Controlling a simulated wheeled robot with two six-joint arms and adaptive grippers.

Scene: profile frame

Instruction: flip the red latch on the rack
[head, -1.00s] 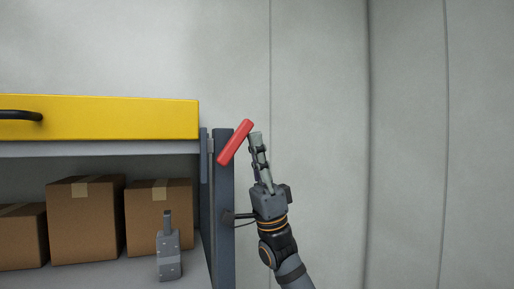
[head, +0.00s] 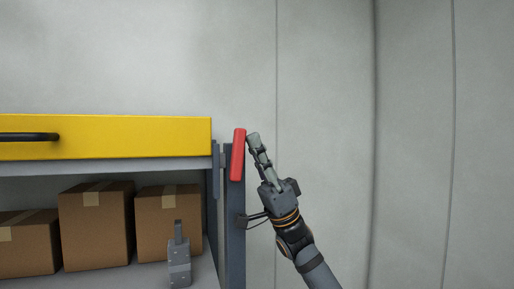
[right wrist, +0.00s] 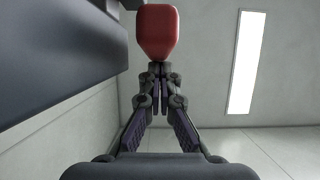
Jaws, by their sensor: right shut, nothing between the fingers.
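The red latch (head: 238,155) is a flat bar on the rack's right post (head: 235,235). In the head view it stands nearly upright, its top leaning very slightly right. My right gripper (head: 253,138) is shut and empty, with its fingertips close against the right side of the latch near its top. I cannot tell for sure whether they touch. In the right wrist view the latch (right wrist: 157,32) is right beyond the shut fingertips (right wrist: 157,68). My left gripper is not in view.
A yellow drawer (head: 110,138) with a black handle (head: 28,137) tops the rack. Cardboard boxes (head: 95,228) stand on the shelf below. A grey metal part (head: 179,262) shows in front of them.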

